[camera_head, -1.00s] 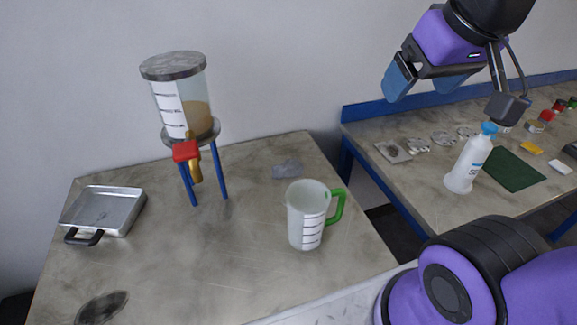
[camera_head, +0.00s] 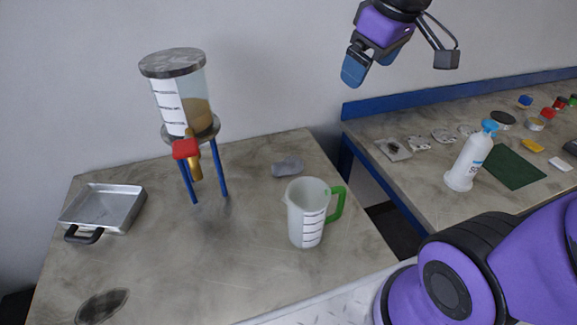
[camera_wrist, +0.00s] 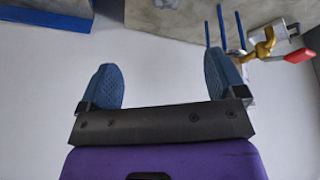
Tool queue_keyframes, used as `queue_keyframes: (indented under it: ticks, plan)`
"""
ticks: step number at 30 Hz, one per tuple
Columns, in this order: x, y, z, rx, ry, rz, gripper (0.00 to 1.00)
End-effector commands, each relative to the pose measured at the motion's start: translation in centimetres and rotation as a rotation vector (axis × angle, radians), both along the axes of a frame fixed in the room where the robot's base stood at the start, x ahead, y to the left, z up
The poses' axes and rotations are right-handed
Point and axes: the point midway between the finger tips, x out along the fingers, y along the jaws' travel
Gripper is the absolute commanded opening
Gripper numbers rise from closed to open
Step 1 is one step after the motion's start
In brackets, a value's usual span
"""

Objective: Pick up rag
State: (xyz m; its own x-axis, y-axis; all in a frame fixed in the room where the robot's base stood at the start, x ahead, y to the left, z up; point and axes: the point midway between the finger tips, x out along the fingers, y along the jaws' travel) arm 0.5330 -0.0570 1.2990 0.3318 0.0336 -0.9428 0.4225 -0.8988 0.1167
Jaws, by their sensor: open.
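A small grey crumpled cloth, which looks like the rag (camera_head: 288,167), lies on the near worktable (camera_head: 180,265) toward its back right, behind a measuring jug. My gripper (camera_head: 368,68) is open and empty. It hangs in the air in front of the wall, above and to the right of the rag, well apart from it. In the wrist view my gripper (camera_wrist: 163,70) shows two blue fingers spread wide, with only wall between them.
A jug (camera_head: 308,212) with a green handle stands just in front of the rag. A vessel (camera_head: 182,95) on blue legs with a red-handled tap stands left of it. A metal pan (camera_head: 103,208) lies far left. A second table (camera_head: 420,180) holds a spray bottle (camera_head: 472,158).

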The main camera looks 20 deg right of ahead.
Motion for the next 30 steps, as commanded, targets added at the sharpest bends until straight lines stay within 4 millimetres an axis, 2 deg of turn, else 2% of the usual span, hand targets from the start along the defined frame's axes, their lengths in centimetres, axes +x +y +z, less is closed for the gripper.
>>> queue_keyframes:
  ticks: [1,3,8,14,21,30]
  plan:
    - [1.5,0.2,-0.7,-0.013,0.018,0.05,0.89]
    - [3.3,0.4,-1.5,-0.032,0.037,0.126,0.89]
    - [7.2,0.9,-3.9,-0.068,0.075,0.293,0.89]
    - [11.7,1.6,-7.6,-0.1,0.115,0.497,0.89]
    - [16.3,2.4,-13.0,-0.125,0.157,0.734,0.89]
    - [20.7,3.4,-21.0,-0.137,0.193,1.021,0.89]
